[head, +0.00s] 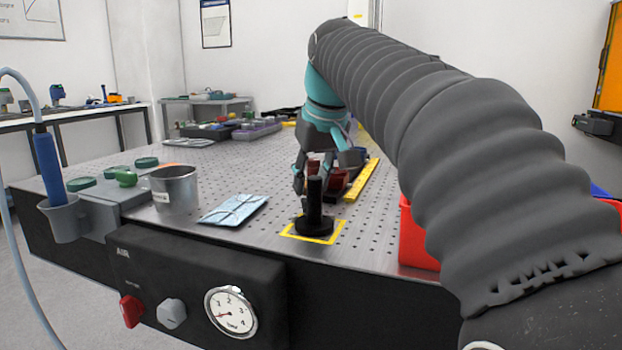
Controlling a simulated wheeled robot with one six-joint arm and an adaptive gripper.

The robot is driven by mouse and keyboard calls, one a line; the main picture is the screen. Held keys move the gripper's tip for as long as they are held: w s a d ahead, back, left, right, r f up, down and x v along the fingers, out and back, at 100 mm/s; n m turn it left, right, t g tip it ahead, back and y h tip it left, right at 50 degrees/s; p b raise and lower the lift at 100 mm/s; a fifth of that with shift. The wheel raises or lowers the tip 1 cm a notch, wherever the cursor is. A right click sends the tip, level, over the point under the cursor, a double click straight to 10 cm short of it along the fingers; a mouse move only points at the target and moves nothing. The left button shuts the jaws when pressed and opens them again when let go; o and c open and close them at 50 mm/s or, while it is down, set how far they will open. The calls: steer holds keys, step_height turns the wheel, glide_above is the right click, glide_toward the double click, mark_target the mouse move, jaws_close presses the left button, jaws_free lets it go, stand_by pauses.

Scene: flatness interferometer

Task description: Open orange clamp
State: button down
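My gripper (322,172), grey and black below a teal wrist, points down over the perforated metal table (375,228). Its fingers look spread apart, with dark red parts (340,178) close by, between or behind them. I cannot tell whether the fingers touch these parts. No clearly orange clamp shows on the table; the gripper and the black post in front hide part of that spot.
A black post on a round base (315,218) stands in a yellow-outlined square, just in front of my gripper. A yellow bar (362,180) lies to the right, near a red bin (415,240). A blue pouch (233,209) and metal cup (176,190) are at left.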

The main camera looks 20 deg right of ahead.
steer(key=n, duration=0.2)
steer(key=n+y, duration=0.1)
steer(key=n, duration=0.1)
steer(key=shift+d+g, duration=0.2)
steer(key=shift+g, duration=0.2)
steer(key=n, duration=0.2)
steer(key=n+g+y, duration=0.1)
steer(key=n, duration=0.1)
steer(key=shift+w+d+n+y, duration=0.1)
steer(key=shift+w+n+y, duration=0.1)
steer(key=shift+n+y, duration=0.1)
steer(key=n, duration=0.2)
steer(key=n+g, duration=0.1)
steer(key=n, duration=0.1)
steer(key=shift+w+g+y, duration=0.15)
steer(key=shift+g+y, duration=0.15)
steer(key=shift+y, duration=0.1)
steer(key=n, duration=0.2)
steer(key=n+g, duration=0.1)
steer(key=n, duration=0.1)
steer(key=shift+w+f+n+g, duration=0.1)
steer(key=shift+n+g, duration=0.2)
steer(key=c, duration=0.8)
jaws_free()
steer(key=shift+o, duration=0.2)
